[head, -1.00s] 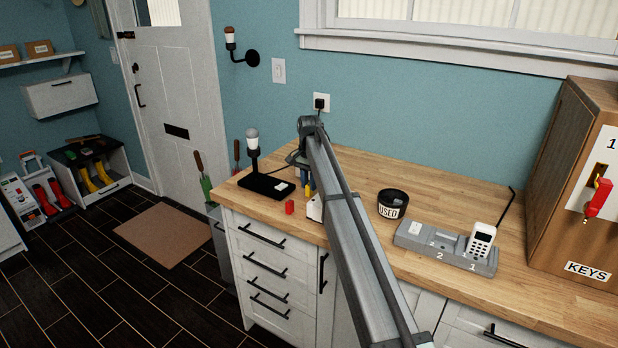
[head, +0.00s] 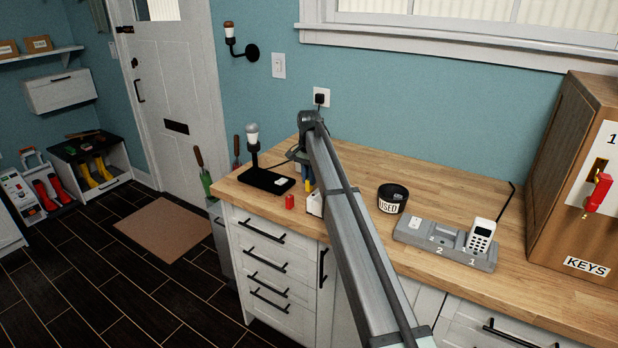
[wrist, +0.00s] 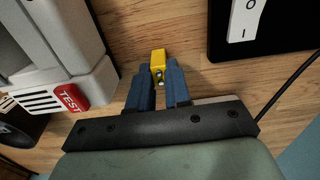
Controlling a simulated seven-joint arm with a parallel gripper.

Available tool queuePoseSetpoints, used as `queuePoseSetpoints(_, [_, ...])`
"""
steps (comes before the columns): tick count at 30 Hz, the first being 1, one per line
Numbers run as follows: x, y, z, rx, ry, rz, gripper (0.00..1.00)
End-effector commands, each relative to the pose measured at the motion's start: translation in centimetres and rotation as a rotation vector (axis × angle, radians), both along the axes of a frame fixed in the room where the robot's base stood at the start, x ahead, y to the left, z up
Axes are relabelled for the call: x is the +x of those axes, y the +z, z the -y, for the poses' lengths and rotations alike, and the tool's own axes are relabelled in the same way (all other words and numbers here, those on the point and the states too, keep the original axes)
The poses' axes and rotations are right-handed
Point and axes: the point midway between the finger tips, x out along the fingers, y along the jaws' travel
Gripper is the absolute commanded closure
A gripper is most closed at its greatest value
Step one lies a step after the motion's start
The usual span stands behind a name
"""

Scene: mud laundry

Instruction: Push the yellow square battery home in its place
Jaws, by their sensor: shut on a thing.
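The yellow square battery (wrist: 158,62) is between the tips of my gripper's blue fingers in the wrist view. Small round metal spots show on its near end. My gripper (wrist: 159,75) is shut on it, low over the wooden counter. In the head view my gripper (head: 305,172) is partly hidden by my arm, between the black lamp base and a white device. A little yellow shows there. I cannot tell whether the battery touches the counter. The white and grey device (wrist: 65,50) with a red TEST button (wrist: 70,96) is left of the battery in the wrist view; no battery opening is clear.
The black lamp base (wrist: 265,25) with its switch lies close on the right. A small red object (head: 290,202) stands near the counter's front edge. A USED bowl (head: 388,207), a grey dock (head: 410,236) with a handset (head: 482,236), and a KEYS cabinet (head: 545,190) are further right.

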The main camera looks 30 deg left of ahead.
Motion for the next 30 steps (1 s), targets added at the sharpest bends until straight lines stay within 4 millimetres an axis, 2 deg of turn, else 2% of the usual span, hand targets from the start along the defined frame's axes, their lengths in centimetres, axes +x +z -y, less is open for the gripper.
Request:
queuePoseSetpoints(8, [0.0, 0.3, 0.0, 0.0, 0.0, 0.0, 1.0])
queuePoseSetpoints(30, [0.0, 3.8, 0.0, 0.0, 0.0, 0.0, 1.0])
